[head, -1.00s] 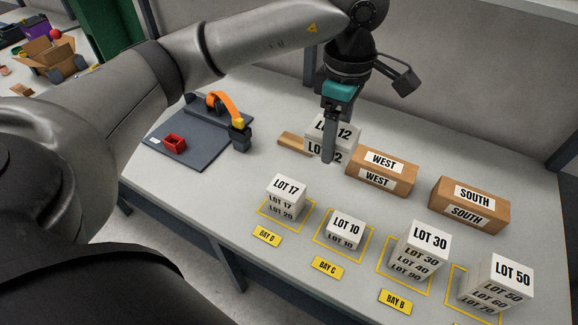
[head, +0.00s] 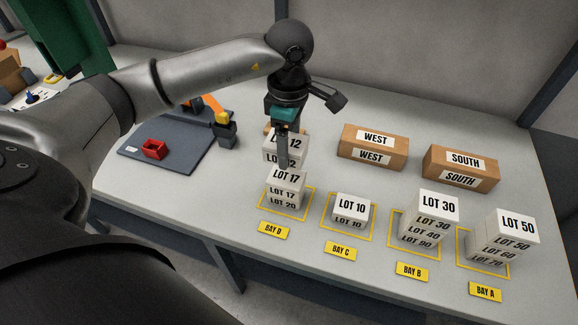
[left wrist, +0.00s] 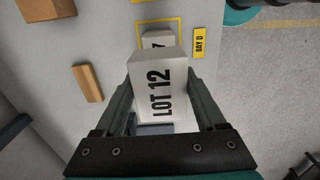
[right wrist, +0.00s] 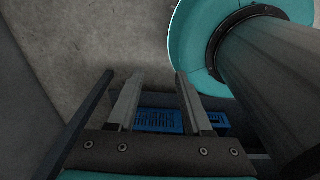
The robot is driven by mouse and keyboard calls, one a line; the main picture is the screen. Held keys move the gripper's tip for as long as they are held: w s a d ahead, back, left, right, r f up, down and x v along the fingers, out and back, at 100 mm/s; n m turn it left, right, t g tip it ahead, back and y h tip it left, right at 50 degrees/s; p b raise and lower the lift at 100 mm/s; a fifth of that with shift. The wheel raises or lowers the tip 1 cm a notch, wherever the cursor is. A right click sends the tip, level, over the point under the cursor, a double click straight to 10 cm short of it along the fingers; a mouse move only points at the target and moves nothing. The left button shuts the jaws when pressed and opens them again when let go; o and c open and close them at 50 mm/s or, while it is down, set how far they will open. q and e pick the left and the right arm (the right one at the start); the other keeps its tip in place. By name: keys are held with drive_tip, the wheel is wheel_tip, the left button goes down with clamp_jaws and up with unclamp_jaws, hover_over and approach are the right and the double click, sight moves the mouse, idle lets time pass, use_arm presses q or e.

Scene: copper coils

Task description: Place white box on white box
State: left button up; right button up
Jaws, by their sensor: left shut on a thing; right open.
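My left gripper (head: 283,150) is shut on the white LOT 12 box (head: 271,153), which it holds above the table, just behind the Bay D stack in the head view. The LOT 12 box (left wrist: 156,85) also fills the jaws in the left wrist view. The white LOT 17 box (head: 287,185) tops the Bay D stack, over a LOT 20 box. In the left wrist view the LOT 17 box (left wrist: 157,42) is partly hidden by the held box. Other white boxes are LOT 10 (head: 352,205), LOT 30 (head: 438,206) and LOT 50 (head: 516,225). My right gripper (right wrist: 155,78) is open and empty.
Brown WEST (head: 373,147) and SOUTH (head: 460,168) boxes stand at the back of the table. A dark board (head: 190,155) with a red tray (head: 155,149) lies left. The LOT 30 and LOT 50 stacks rise at right. Bare table lies between the brown boxes and the bays.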

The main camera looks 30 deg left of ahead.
sight(289, 177)
use_arm(q)
wheel_tip(289, 177, down, 2)
drive_tip(key=shift+f, duration=0.75)
wheel_tip(289, 177, down, 3)
drive_tip(key=shift+f, duration=0.2)
use_arm(e)
drive_tip(key=shift+s+a+f, duration=0.15)
drive_tip(key=shift+s+a, duration=0.1)
drive_tip(key=shift+a, duration=0.35)
use_arm(q)
drive_tip(key=shift+f+b, duration=0.15)
drive_tip(key=shift+b, duration=0.15)
drive_tip(key=o, duration=1.5)
drive_tip(key=shift+o, duration=0.2)
use_arm(e)
drive_tip(key=shift+d+f, duration=0.15)
drive_tip(key=shift+d, duration=0.2)
